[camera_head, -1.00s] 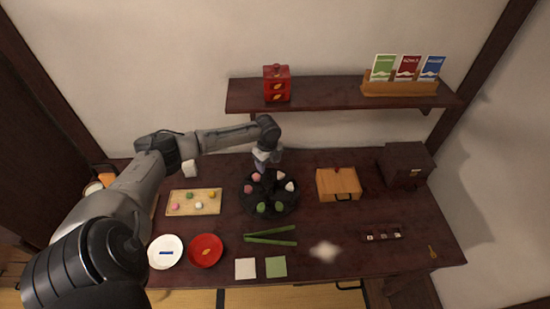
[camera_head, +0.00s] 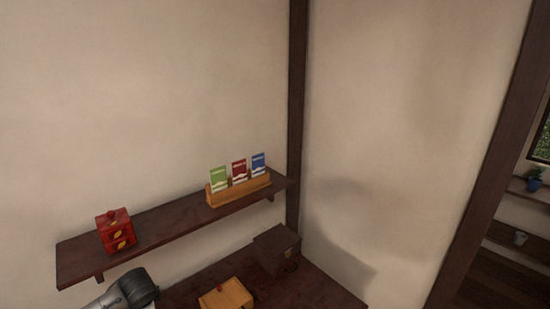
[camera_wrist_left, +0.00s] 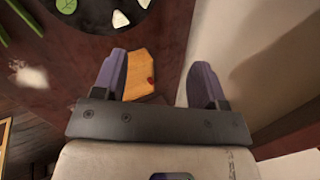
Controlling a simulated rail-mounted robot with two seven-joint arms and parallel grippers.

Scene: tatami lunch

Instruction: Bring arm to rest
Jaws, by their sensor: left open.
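My left gripper (camera_wrist_left: 160,62) shows in the left wrist view with its two purple fingers spread wide and nothing between them. In that view a light wooden box (camera_wrist_left: 139,72) lies beyond the fingers, partly hidden by the left one. Part of my left arm shows at the lower left of the head view, in front of the shelf's lower side; its gripper is out of that frame. My right gripper is in neither view.
A wall shelf (camera_head: 165,226) carries a red box (camera_head: 116,231) and a card holder (camera_head: 238,190). Below are a dark box (camera_head: 277,249) and the wooden box (camera_head: 226,295) on the dark table (camera_head: 320,290). The wrist view shows a black round tray (camera_wrist_left: 98,10) and green strips (camera_wrist_left: 22,14).

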